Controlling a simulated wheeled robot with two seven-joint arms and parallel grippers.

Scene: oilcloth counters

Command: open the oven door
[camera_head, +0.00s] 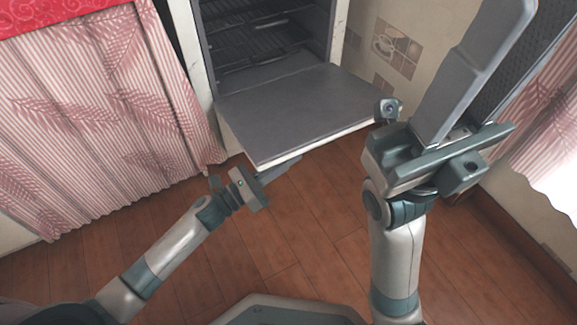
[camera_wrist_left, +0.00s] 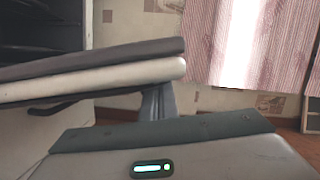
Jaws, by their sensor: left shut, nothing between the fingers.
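The oven (camera_head: 268,38) is at the top middle of the head view, with its dark racks showing inside. Its door (camera_head: 300,105) is folded down and lies about level, with the grey inner face up. In the left wrist view the door (camera_wrist_left: 90,75) is seen edge-on, with a dark handle bar below it. My left gripper (camera_head: 282,168) is shut and empty, just below and in front of the door's front edge. Its fingers (camera_wrist_left: 158,102) show under the door edge in the wrist view; I cannot tell whether they touch it. My right gripper (camera_head: 490,65) is raised, close to the head camera, open and empty.
A pink striped curtain (camera_head: 85,110) hangs under a red-covered counter (camera_head: 50,12) at the left. Another curtain (camera_head: 550,145) hangs at the right. A tiled wall (camera_head: 395,48) stands right of the oven. Wooden floor (camera_head: 310,235) in front of the door is clear.

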